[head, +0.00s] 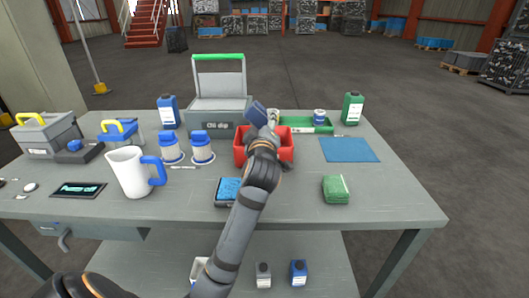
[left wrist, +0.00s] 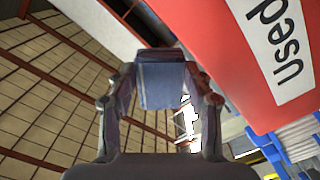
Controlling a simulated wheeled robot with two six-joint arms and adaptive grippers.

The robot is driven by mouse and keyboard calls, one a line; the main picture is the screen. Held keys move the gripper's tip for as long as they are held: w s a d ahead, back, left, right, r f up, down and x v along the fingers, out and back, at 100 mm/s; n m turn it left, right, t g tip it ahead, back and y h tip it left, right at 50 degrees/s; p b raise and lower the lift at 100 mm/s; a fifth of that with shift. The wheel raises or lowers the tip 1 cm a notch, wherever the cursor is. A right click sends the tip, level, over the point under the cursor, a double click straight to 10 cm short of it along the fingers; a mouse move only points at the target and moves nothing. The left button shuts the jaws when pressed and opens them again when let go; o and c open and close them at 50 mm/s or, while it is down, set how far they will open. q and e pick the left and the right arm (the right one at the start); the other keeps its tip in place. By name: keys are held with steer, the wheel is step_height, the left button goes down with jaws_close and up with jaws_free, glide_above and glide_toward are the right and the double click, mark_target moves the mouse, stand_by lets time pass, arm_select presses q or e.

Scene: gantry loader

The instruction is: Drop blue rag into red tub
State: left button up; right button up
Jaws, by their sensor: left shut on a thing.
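My left gripper (head: 268,128) is shut on a blue rag (head: 257,112). In the left wrist view the rag (left wrist: 160,84) sits between the two fingers (left wrist: 160,95). The red tub (head: 284,150) stands on the grey table, partly hidden by my left wrist. In the head view the rag shows above the tub's far rim; its exact height is hard to tell. In the left wrist view a red surface with a "used" label (left wrist: 262,60) lies close, right of the fingers. My right gripper is not in view.
Behind the tub are a grey box with a green handle (head: 217,105) and a green tray (head: 300,128). Blue-capped containers (head: 203,148) and a white jug (head: 128,172) stand left. A blue mat (head: 349,149) and a green sponge (head: 336,189) lie right. The right table end is clear.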

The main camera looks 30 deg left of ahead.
arm_select(q)
steer(key=o, duration=1.1)
step_height(320, 180, up, 10)
steer(key=shift+r, duration=0.1)
stand_by(0.3)
